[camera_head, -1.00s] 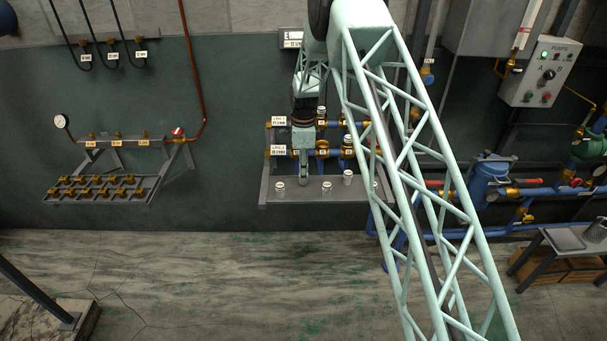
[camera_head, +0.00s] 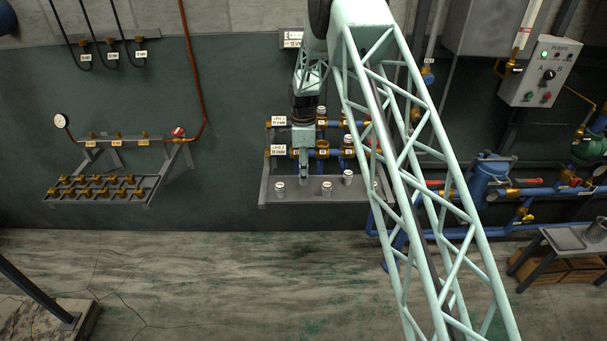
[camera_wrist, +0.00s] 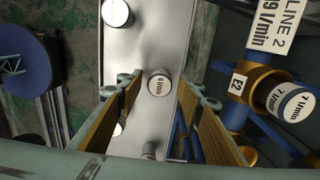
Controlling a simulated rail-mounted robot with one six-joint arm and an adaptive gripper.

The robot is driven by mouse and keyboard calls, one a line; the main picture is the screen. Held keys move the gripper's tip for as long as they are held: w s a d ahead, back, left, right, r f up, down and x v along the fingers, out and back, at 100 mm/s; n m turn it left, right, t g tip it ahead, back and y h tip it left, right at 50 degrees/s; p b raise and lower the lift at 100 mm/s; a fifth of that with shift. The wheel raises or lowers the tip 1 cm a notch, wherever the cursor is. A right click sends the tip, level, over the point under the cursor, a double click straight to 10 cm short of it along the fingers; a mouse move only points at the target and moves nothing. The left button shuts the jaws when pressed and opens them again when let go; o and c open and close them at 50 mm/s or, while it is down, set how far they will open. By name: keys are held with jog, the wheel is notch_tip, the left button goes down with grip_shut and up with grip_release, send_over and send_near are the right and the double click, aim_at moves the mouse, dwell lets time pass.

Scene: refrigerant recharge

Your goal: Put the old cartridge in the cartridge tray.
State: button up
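The cartridge tray (camera_head: 300,201) is a grey shelf on the wall, also seen as the pale metal strip in the wrist view (camera_wrist: 140,50). Several white-topped cartridges stand on it, including one at its left end (camera_head: 280,188) and one near its middle (camera_head: 327,188). My gripper (camera_head: 304,180) hangs over the tray. In the wrist view my gripper (camera_wrist: 160,110) is open, with a gap between its fingers. A cartridge marked 6 l/min (camera_wrist: 159,84) shows in that gap, apart from both fingers. I cannot tell which cartridge is the old one.
Blue pipes with brass fittings (camera_head: 322,150) run behind the tray. A rack with brass valves (camera_head: 100,190) hangs at left.

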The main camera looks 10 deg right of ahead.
notch_tip(320, 180, up, 12)
jog(key=shift+f+p, duration=0.25)
jog(key=shift+p, duration=0.05)
dwell(0.3)
jog(key=shift+r, duration=0.1)
dwell(0.7)
